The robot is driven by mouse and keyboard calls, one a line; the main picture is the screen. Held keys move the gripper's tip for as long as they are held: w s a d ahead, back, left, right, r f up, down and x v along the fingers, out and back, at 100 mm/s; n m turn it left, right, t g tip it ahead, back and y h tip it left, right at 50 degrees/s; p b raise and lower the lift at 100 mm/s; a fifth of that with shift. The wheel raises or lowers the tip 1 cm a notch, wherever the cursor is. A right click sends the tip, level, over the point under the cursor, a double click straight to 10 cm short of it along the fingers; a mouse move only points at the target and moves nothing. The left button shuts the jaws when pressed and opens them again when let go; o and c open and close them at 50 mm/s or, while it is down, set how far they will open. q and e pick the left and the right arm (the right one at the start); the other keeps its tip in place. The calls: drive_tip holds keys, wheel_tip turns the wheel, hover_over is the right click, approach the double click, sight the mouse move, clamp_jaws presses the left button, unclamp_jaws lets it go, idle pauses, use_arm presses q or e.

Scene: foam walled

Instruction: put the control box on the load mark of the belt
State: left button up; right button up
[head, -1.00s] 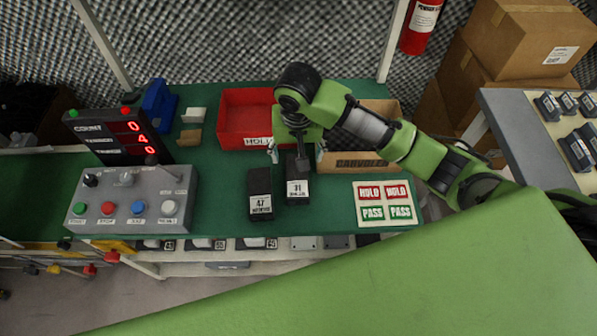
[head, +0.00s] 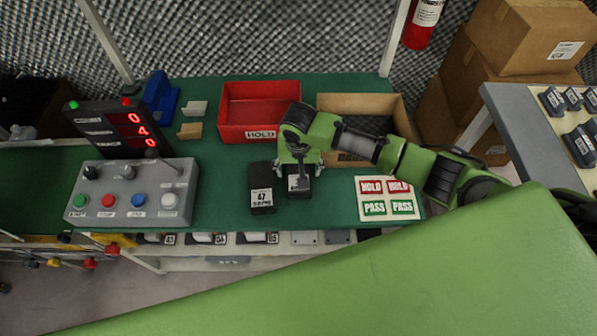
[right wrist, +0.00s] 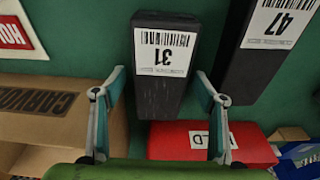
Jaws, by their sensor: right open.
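Two black boxes stand side by side on the green bench: one labelled 47 (head: 261,190), one labelled 31 (head: 297,184). My right gripper (head: 299,170) is over the box labelled 31 and partly hides it. In the right wrist view, the open fingers (right wrist: 163,85) are on either side of the box 31 (right wrist: 163,100), with nothing gripped; I cannot tell how far above it they are. A grey control box with coloured buttons (head: 131,201) stands at the left of the bench. The belt (head: 28,185) shows at the far left; I see no load mark. My left gripper is out of view.
A red HOLD bin (head: 259,134) and an open cardboard box (head: 335,104) stand behind the black boxes. A HOLD/PASS card (head: 386,197) lies at right. A digit display (head: 122,129) stands behind the control box. A side table (head: 522,115) with dark devices is far right.

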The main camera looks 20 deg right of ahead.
drive_tip(key=shift+f, duration=0.15)
drive_tip(key=c, duration=1.4)
drive_tip(key=shift+c, duration=0.2)
drive_tip(key=shift+w+r, duration=0.1)
drive_tip(key=shift+r, duration=0.1)
